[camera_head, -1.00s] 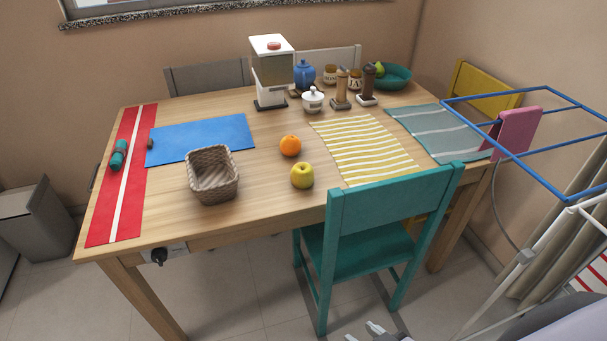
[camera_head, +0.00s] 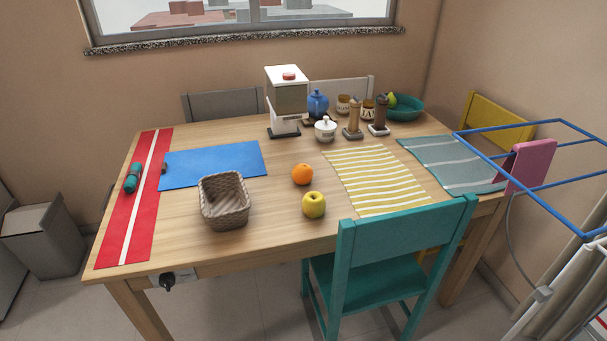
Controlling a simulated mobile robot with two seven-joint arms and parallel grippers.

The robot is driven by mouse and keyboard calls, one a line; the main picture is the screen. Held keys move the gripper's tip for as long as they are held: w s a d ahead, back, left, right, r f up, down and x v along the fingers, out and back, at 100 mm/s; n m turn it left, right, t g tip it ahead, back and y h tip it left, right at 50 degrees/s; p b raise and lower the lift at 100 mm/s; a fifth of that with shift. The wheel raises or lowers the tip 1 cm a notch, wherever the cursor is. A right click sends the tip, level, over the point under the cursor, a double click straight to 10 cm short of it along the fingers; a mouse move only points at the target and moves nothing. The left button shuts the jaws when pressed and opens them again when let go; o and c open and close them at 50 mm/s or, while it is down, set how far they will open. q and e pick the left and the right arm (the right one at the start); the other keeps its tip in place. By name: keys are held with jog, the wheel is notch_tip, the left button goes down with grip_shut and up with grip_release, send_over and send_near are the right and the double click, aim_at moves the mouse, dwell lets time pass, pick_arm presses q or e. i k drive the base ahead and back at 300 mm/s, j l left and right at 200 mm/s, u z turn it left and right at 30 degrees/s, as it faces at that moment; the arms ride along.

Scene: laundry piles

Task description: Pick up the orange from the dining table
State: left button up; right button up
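The orange (camera_head: 302,174) sits on the bare wood near the middle of the dining table (camera_head: 278,238). A yellow apple (camera_head: 314,204) is just in front of it, apart from it. A woven basket (camera_head: 224,201) stands to its left, and a yellow-striped placemat (camera_head: 372,178) lies to its right. Neither of my grippers shows in the head view now, and nothing touches the orange.
A teal chair (camera_head: 398,250) stands at the table's front right. A blue drying rack (camera_head: 560,185) with a pink cloth stands at the right.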

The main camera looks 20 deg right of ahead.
aim_at(302, 173)
jog(key=i+j+z, duration=0.15)
jog(key=z, duration=0.25)
jog(key=i+j+z, duration=0.2)
jog(key=z, duration=0.15)
